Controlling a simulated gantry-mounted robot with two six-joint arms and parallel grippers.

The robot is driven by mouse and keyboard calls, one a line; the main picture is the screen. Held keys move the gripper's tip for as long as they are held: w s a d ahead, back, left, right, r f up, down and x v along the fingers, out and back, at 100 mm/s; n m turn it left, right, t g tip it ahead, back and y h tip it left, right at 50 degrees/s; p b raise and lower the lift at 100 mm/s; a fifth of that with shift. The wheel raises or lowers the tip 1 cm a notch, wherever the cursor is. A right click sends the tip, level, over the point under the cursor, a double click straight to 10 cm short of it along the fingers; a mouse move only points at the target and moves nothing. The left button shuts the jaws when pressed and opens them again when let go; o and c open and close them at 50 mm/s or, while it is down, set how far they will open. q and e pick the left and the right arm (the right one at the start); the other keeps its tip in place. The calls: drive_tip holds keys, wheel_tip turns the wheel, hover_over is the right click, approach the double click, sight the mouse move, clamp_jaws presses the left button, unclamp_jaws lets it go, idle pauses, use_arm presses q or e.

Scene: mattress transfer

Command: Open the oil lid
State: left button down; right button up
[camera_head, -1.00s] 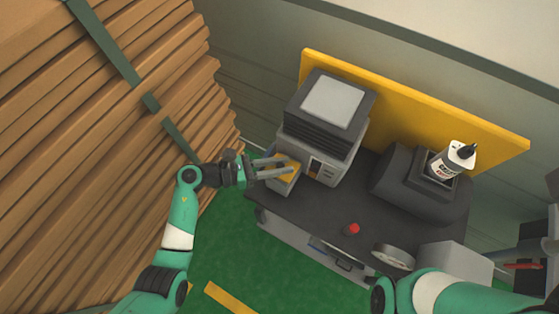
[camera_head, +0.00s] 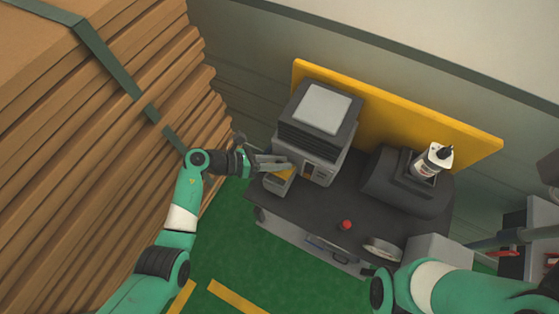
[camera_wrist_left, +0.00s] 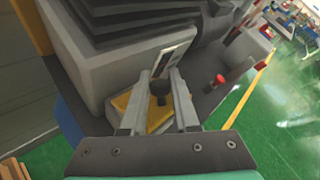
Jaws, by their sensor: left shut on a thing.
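A small grey box with a yellow top (camera_head: 280,176) stands at the left end of the dark cart, beside the grey machine. In the left wrist view, its yellow top (camera_wrist_left: 157,118) shows under my fingers. A dark round cap (camera_wrist_left: 160,92), which looks like the oil lid, sits between the fingers. My left gripper (camera_head: 286,164) reaches in from the left over this box. It is shut on the dark cap. In the head view, the fingers hide the cap. My right arm (camera_head: 450,292) shows at the bottom right, but its gripper is out of view.
The dark cart (camera_head: 305,214) carries the grey machine (camera_head: 315,130), a red knob (camera_head: 347,224) and a white bottle (camera_head: 430,162) on a dark housing. A yellow panel (camera_head: 400,106) stands behind. Stacked brown boards (camera_head: 100,120) rise close on the left. Green floor is open in front.

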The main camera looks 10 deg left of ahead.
use_arm(q)
drive_tip(key=c, duration=0.7)
unclamp_jaws()
drive_tip(key=shift+o, duration=0.2)
